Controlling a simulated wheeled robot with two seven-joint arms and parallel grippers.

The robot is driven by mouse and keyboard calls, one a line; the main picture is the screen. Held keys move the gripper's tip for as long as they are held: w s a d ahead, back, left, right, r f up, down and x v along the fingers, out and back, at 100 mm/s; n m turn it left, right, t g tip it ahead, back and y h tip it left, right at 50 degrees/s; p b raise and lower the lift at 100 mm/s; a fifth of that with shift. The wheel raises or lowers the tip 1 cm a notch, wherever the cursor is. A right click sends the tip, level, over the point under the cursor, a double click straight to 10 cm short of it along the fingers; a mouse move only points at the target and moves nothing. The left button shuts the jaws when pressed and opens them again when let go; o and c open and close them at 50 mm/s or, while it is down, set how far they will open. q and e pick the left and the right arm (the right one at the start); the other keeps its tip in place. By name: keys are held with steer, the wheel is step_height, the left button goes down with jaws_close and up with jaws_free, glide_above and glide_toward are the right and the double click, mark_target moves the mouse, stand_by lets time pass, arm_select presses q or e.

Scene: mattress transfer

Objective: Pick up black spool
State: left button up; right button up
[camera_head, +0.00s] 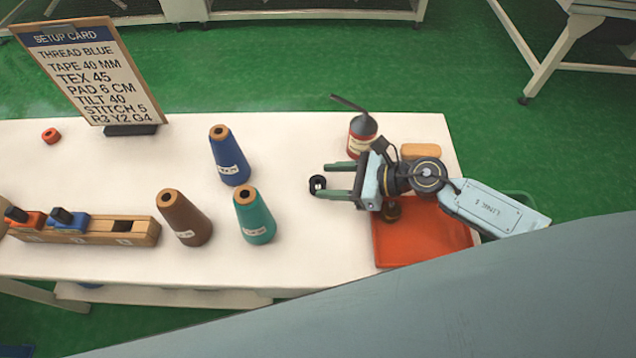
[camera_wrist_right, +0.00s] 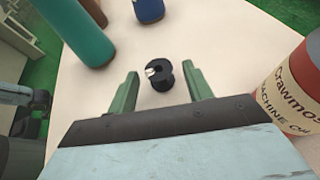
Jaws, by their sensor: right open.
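A small black spool (camera_head: 317,184) lies on the white table, just left of my right gripper's fingertips. In the right wrist view the black spool (camera_wrist_right: 160,75) sits between and slightly beyond the two green fingers, apart from both. My right gripper (camera_head: 338,180) is open and empty, with its fingers pointing left toward the spool; it also shows in the right wrist view (camera_wrist_right: 158,88).
Blue (camera_head: 230,156), brown (camera_head: 185,218) and teal (camera_head: 254,216) thread cones stand left of the spool. An oil can (camera_head: 362,134) stands close behind my right gripper. A red tray (camera_head: 415,242) lies under my arm. A setup card (camera_head: 93,75) and wooden rack (camera_head: 140,233) are further left.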

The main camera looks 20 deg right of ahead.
mark_target(321, 182)
steer(key=x, duration=0.2)
steer(key=shift+w+a+f, duration=0.15)
steer(key=shift+a+f, duration=0.1)
steer(key=shift+w+a+f, duration=0.15)
steer(key=shift+a, duration=0.1)
steer(key=shift+c, duration=1.5)
arm_select(q)
steer(key=shift+s+a, duration=0.1)
steer(key=shift+a, duration=0.65)
arm_select(e)
steer(key=c, duration=0.6)
